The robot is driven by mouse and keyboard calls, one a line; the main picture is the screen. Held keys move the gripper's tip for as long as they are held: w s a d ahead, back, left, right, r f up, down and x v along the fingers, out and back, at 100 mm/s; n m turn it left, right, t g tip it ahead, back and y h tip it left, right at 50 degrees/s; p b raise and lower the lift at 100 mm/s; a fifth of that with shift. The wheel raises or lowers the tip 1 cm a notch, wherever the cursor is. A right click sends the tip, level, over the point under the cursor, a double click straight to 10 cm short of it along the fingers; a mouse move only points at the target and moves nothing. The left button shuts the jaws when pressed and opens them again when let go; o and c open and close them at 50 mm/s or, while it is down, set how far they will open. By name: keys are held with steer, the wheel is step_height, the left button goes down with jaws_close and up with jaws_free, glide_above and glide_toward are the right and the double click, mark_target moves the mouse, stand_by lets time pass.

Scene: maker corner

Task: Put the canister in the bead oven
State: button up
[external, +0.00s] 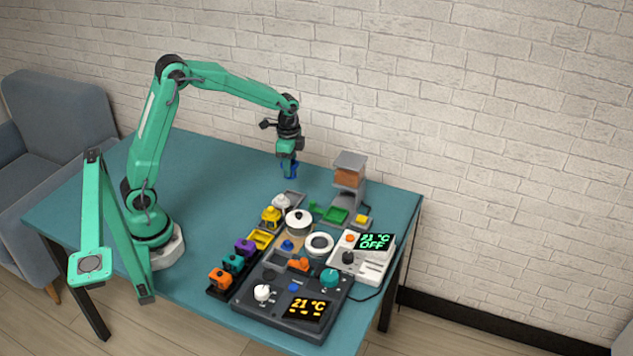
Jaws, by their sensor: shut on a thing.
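My gripper (289,172) is above the back part of the table, pointing down. It is shut on a small blue thing (291,170), which looks like a canister; the fingers partly hide it. It hangs apart from the table top. Which unit is the bead oven is not certain. A dark console (270,317) with an orange "21 °C" display stands at the front. A white unit (370,277) with a green "21 °C OFF" display stands to its right. Between them and the rack are a lidded white round part (298,222) and a white ring (319,244).
A dark rack holds orange (220,279), teal (232,264), purple (244,247), yellow (270,217) and white (281,203) canisters. A grey stand (350,168) and green tray (333,214) stand at the right. The table's (215,180) back left is clear.

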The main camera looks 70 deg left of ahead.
steer(key=w+d+f+m, duration=0.1)
steer(key=d+m, duration=0.1)
steer(key=d, duration=2.1)
steer(key=shift+f+m, duration=0.3)
steer(key=shift+f, duration=0.25)
steer(key=shift+f, duration=3)
steer(key=shift+f, duration=0.5)
steer(key=o, duration=1.1)
steer(key=shift+r, duration=0.15)
